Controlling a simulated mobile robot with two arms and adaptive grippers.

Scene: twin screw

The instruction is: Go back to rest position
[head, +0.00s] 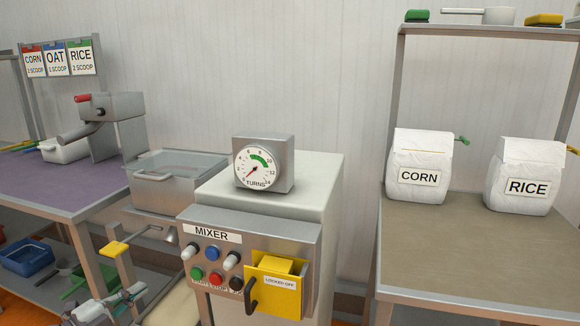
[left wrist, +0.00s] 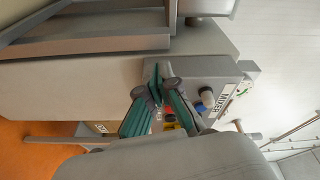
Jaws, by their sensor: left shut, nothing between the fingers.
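My left gripper (head: 112,302) is at the lower left of the head view, left of the mixer panel and low, partly cut off by the frame's bottom edge. In the left wrist view my left gripper (left wrist: 162,88) has its teal fingers shut with nothing between them. The grey mixer panel (left wrist: 205,72) lies beyond the fingertips there, and I cannot tell the exact gap. My right gripper is in neither view.
The mixer (head: 312,240) has buttons and a yellow locked-off cover (head: 278,285). A purple-topped table (head: 50,185) stands left. A brown table (head: 480,240) at right bears the corn bag (head: 420,162) and rice bag (head: 522,170). A metal tray (head: 165,190) stands beside the mixer.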

